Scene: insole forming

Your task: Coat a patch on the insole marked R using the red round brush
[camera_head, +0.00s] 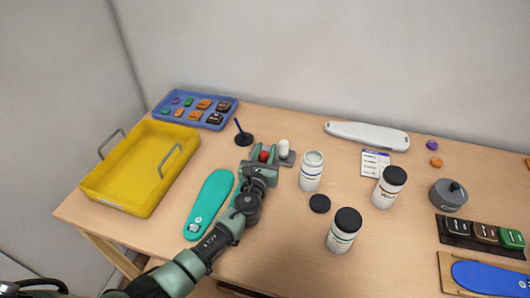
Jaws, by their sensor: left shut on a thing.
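My left gripper (264,160) reaches in from below and is shut at the red round brush (263,156), whose red top shows between the fingers. The brush stands at a small grey-green holder (284,160), with a white-topped piece (283,147) beside it; its lower part is hidden. A teal insole (211,198) lies flat just left of my arm, with a small pale mark near its front end, too small to read. A blue insole (488,280) lies on a board at the lower right, cut by the frame edge. An uncapped white jar (311,172) stands right of the gripper. My right gripper is not in view.
A black cap (319,203) lies by the uncapped jar. Two black-capped jars (389,187) (343,231) stand further right. A yellow tray (142,195) and blue tray (164,122) occupy the left. A dark stand (243,138) and grey canister (449,195) are also there.

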